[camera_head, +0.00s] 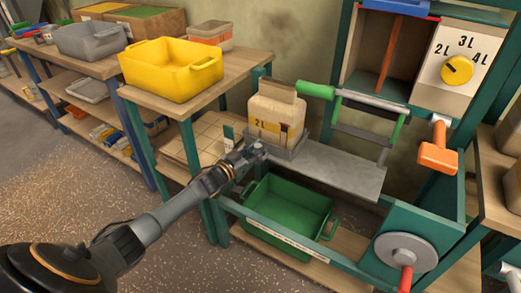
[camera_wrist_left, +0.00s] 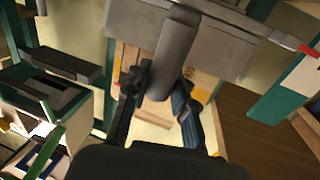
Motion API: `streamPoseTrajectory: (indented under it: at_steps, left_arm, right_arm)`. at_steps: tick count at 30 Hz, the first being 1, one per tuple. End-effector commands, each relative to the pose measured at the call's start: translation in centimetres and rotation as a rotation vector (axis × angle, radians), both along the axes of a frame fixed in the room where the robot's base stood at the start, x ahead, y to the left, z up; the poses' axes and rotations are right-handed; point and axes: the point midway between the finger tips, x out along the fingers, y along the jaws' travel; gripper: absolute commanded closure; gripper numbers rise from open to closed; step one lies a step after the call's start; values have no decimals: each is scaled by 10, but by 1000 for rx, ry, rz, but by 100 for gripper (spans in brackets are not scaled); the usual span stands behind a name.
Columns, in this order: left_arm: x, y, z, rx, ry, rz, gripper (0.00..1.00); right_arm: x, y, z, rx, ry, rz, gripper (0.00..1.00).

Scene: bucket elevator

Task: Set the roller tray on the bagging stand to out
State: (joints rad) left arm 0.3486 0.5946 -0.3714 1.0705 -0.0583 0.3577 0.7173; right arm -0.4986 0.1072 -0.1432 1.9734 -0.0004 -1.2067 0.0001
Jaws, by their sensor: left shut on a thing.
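The bagging stand (camera_head: 462,190) is a teal frame at the right. A flat grey roller tray (camera_head: 335,168) reaches across it, and a bag marked 2 L (camera_head: 276,112) stands upright at the tray's left end. My left gripper (camera_head: 257,149) is at that left end, low beside the bag. In the left wrist view the gripper (camera_wrist_left: 165,100) is shut on a grey rounded handle (camera_wrist_left: 174,50) by the grey tray (camera_wrist_left: 225,48). The fingertips are partly hidden behind the handle. My right gripper is not in view.
A green bin (camera_head: 290,208) sits below the tray. A dial (camera_head: 457,70), an orange handle (camera_head: 438,157), a green-ended bar (camera_head: 316,91) and a grey wheel (camera_head: 406,252) are on the stand. A yellow bin (camera_head: 172,70) stands on the left table.

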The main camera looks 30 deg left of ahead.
Motion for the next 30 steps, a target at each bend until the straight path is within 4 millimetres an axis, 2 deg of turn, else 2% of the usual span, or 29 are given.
streamPoseTrajectory:
  at_steps: [5, 6, 9, 20, 25, 30]
  left_arm:
    - [-1, 6, -2, 4, 7, 10, 100]
    - [-1, 6, -2, 4, 7, 11, 70]
    - [-1, 6, -2, 4, 7, 11, 52]
    - [-3, 4, -1, 2, 5, 7, 52]
    - [-21, 8, -2, 1, 6, 7, 52]
    - [-54, 16, -2, 4, 6, 6, 52]
  right_arm:
    - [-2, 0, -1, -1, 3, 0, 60]
    - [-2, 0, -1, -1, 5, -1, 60]
    - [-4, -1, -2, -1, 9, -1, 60]
    - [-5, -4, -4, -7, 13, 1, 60]
    - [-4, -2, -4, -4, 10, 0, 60]
    - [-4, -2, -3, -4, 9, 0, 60]
